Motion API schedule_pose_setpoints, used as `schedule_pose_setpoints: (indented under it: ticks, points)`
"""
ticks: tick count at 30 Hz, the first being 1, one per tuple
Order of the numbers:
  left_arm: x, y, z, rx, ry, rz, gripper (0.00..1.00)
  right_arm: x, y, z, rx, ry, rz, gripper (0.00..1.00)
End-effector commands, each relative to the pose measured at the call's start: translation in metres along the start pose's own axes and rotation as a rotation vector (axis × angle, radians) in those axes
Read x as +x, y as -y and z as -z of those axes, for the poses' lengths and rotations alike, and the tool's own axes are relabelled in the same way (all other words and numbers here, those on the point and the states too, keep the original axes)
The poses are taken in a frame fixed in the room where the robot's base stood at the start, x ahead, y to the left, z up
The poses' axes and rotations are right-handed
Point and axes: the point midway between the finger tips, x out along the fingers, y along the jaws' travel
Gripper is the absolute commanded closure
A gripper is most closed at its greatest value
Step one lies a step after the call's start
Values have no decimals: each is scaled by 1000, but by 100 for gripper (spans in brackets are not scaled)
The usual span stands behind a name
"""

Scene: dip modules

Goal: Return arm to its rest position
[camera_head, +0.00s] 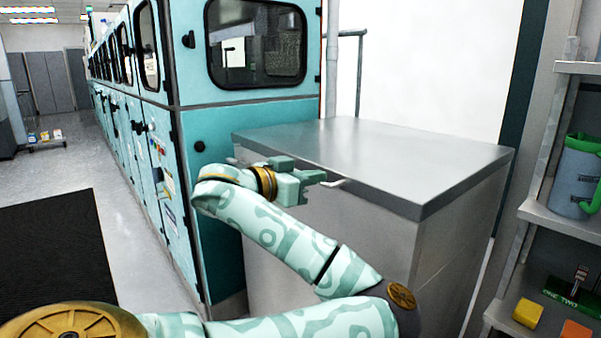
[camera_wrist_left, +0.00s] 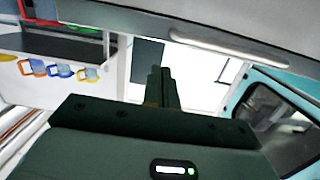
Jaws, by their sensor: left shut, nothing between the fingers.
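My left arm, pale green with a darker pattern, comes in from the lower left in the head view. Its gripper (camera_head: 318,177) is in front of the upper front edge of a grey metal cabinet (camera_head: 345,245), close to a light handle (camera_head: 335,184). The fingers are together with nothing between them. In the left wrist view the closed dark green fingers (camera_wrist_left: 159,88) stand upright in the middle, and a pale handle bar (camera_wrist_left: 230,48) crosses above them. Whether the gripper touches the cabinet I cannot tell. My right gripper is not in view.
A row of teal machines (camera_head: 215,160) stands on the left and behind. A shelf (camera_head: 565,218) on the right holds a blue-grey jug (camera_head: 572,180) and a yellow block (camera_head: 527,313). A black mat (camera_head: 55,240) lies on open floor at left. The cabinet top (camera_head: 370,150) is bare.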

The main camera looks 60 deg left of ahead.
Motion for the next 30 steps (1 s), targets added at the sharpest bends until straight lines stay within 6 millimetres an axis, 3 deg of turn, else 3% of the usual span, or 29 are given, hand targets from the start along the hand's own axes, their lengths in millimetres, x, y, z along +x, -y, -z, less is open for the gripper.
schedule_pose_setpoints:
  ticks: [4,13,17,20,21,23,24,27,29,30]
  points:
    - [-15,0,-4,0,-1,2,100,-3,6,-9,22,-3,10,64]
    - [-16,0,-9,5,9,2,100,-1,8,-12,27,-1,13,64]
    - [-5,8,-41,86,178,23,100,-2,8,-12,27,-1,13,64]
    - [2,27,-104,276,520,51,100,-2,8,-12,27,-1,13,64]
    - [-2,39,-136,396,712,57,100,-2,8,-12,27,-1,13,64]
    - [-19,62,-183,640,1058,44,100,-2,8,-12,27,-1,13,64]
    - [-36,81,-207,853,1321,15,100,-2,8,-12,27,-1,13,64]
    - [-66,120,-220,1452,1930,-134,100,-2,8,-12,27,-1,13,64]
    - [-60,128,-212,1869,2248,-288,100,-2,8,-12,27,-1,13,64]
    - [-42,122,-210,-1985,-2212,385,100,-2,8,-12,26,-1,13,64]
